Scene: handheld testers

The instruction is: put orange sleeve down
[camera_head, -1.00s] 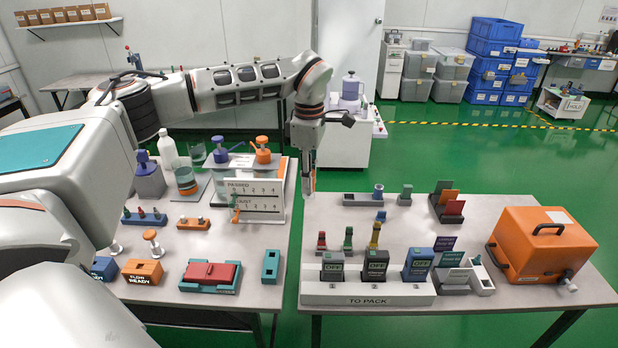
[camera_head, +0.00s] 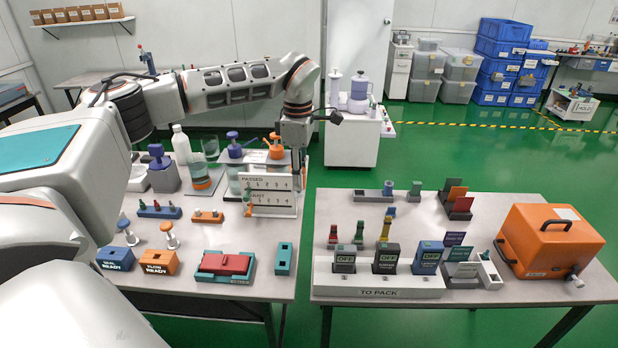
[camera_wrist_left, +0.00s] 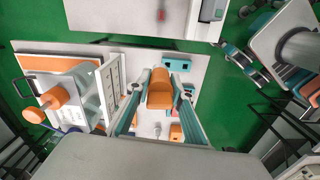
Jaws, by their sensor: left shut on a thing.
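My left gripper (camera_head: 299,165) hangs over the right edge of the left table, by the right end of the white PASSED board (camera_head: 270,183). In the head view its fingertips are partly hidden or too small to read. In the left wrist view the gripper (camera_wrist_left: 160,80) is shut on the orange sleeve (camera_wrist_left: 160,90), held between its two teal-sided fingers. The sleeve cannot be made out clearly in the head view. Whether it touches the table is not clear. My right gripper is not in view.
The left table also holds a teal block (camera_head: 284,259), a red case (camera_head: 224,263), an orange READY block (camera_head: 159,262), a blue READY block (camera_head: 115,259), and pump bottles behind the board. A floor gap separates it from the right table with the TO PACK rack (camera_head: 380,292).

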